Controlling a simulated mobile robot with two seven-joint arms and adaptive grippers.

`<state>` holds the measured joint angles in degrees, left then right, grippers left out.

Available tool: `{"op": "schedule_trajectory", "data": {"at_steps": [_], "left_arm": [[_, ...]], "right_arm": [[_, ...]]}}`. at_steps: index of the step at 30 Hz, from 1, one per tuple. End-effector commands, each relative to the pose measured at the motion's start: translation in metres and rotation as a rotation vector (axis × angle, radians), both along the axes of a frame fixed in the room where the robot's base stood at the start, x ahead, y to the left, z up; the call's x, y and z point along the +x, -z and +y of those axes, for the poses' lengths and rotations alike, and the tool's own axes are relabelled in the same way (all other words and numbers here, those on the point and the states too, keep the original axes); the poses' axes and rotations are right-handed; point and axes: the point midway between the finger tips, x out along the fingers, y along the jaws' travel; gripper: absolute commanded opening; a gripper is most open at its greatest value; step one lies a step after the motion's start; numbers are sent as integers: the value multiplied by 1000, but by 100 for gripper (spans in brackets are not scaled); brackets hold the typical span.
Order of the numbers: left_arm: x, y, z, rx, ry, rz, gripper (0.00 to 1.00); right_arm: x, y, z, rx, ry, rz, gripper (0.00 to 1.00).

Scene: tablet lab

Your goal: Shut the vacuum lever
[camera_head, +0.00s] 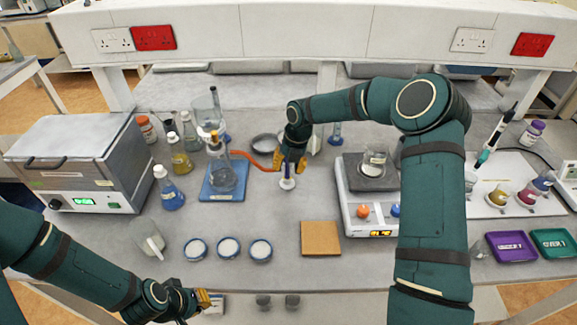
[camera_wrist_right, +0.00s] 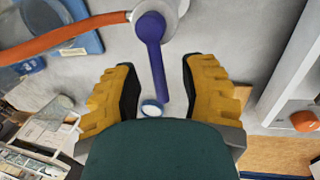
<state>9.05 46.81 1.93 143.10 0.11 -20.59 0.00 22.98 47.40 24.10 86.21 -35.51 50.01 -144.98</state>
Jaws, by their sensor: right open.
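The vacuum lever (camera_wrist_right: 156,62) is a purple-blue handle on a round pale valve body (camera_wrist_right: 172,12) at the top of the right wrist view. It extends down the picture from its round hub. My right gripper (camera_wrist_right: 161,72) is open, its two yellow fingers on either side of the lever's lower part with gaps on both sides. In the head view my right gripper (camera_head: 290,162) hangs over the white valve base (camera_head: 287,183) and hides most of the lever. My left gripper (camera_head: 207,301) is at the lower left, far from the lever; its fingers are too small to judge.
An orange hose (camera_head: 240,156) runs from the flask on a blue base (camera_head: 222,180) to the valve. A balance (camera_head: 368,214) stands right of it, and a cork-coloured square (camera_head: 320,238) lies in front. Several bottles stand left.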

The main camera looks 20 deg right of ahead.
Motion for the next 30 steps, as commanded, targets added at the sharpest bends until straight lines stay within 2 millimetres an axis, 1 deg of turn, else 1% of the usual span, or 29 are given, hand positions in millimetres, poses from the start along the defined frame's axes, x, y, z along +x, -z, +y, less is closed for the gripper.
{"op": "schedule_trajectory", "data": {"at_steps": [5, 8, 15, 19, 24, 30], "left_arm": [[0, 0, 0, 0, 0, 0, 0], [0, 0, 0, 0, 0, 0, 0], [0, 0, 0, 0, 0, 0, 0], [0, 0, 0, 0, 0, 0, 0], [0, 0, 0, 0, 0, 0, 0], [0, 0, 0, 0, 0, 0, 0]], "right_arm": [[0, -14, -3, 0, 2, -3, 42], [-1, -31, -6, -1, 2, -5, 42], [-4, -79, -16, -1, 3, -4, 42], [-6, -99, -19, -2, 0, -2, 42], [-7, -114, -21, 0, 0, 1, 42], [-7, -118, -22, 0, 0, 1, 42]]}}
